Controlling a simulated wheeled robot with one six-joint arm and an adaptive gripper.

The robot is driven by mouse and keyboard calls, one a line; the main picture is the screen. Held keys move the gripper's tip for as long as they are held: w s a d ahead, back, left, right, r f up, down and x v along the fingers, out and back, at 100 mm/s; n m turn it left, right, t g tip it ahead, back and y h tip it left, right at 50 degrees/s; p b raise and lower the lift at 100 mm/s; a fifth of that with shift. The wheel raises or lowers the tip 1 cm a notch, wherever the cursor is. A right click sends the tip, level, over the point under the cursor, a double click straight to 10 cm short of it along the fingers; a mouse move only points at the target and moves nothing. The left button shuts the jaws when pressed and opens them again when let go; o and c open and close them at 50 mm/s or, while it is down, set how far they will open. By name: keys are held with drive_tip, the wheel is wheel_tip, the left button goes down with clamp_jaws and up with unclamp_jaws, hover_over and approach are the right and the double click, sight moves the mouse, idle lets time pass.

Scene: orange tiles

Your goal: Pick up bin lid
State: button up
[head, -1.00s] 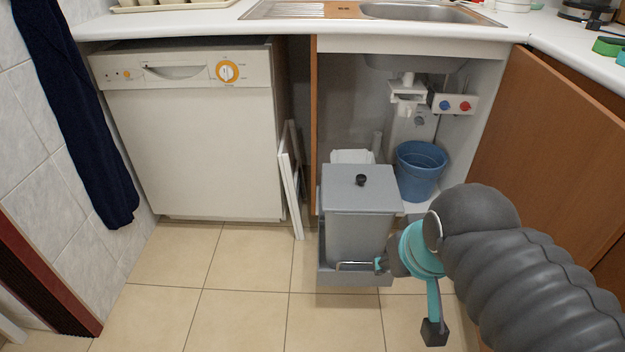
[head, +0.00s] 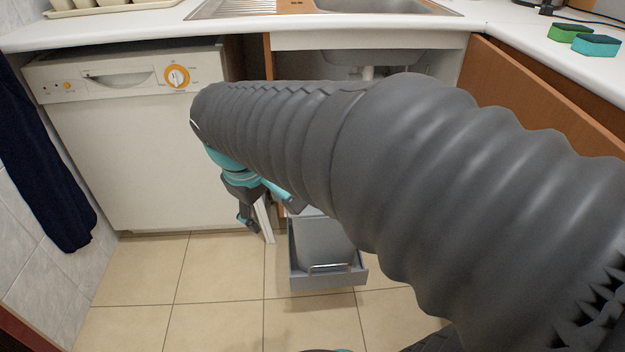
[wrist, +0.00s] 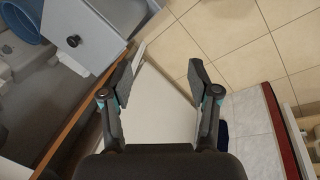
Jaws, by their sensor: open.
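The bin lid (wrist: 96,32) is flat and grey with a black round knob (wrist: 73,41). It shows at the upper left of the wrist view; in the head view my arm hides it. The grey bin (head: 322,240) stands in a pull-out tray with a metal handle (head: 330,267), below the sink. My gripper (head: 272,215) hangs left of the bin in the head view. In the wrist view its two fingers (wrist: 160,77) are spread apart with nothing between them, and the lid and knob lie beyond the left finger.
A white dishwasher (head: 130,150) stands left of the bin. A white panel (head: 264,218) leans between them. The blue bucket (wrist: 22,20) is beyond the lid. A brown cabinet edge (wrist: 78,130) runs near the left finger. The tiled floor (head: 225,270) in front is clear.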

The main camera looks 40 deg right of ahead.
drive_tip(key=w+d+f+n+g+h+p, duration=0.1)
drive_tip(key=w+d+f+n+g+h, duration=0.4)
drive_tip(key=w+d, duration=0.4)
drive_tip(key=w+d+f+n+g+h, duration=0.4)
drive_tip(key=w+d+f, duration=0.25)
drive_tip(key=w, duration=0.55)
drive_tip(key=x, duration=0.8)
drive_tip(key=shift+d, duration=0.3)
drive_tip(key=shift+w+f+x, duration=0.15)
drive_tip(key=shift+x, duration=1.15)
drive_tip(key=shift+w+f+x, duration=0.1)
drive_tip(key=shift+w+x, duration=0.05)
drive_tip(key=shift+x, duration=1.1)
drive_tip(key=shift+d, duration=0.1)
drive_tip(key=shift+c, duration=0.3)
clamp_jaws()
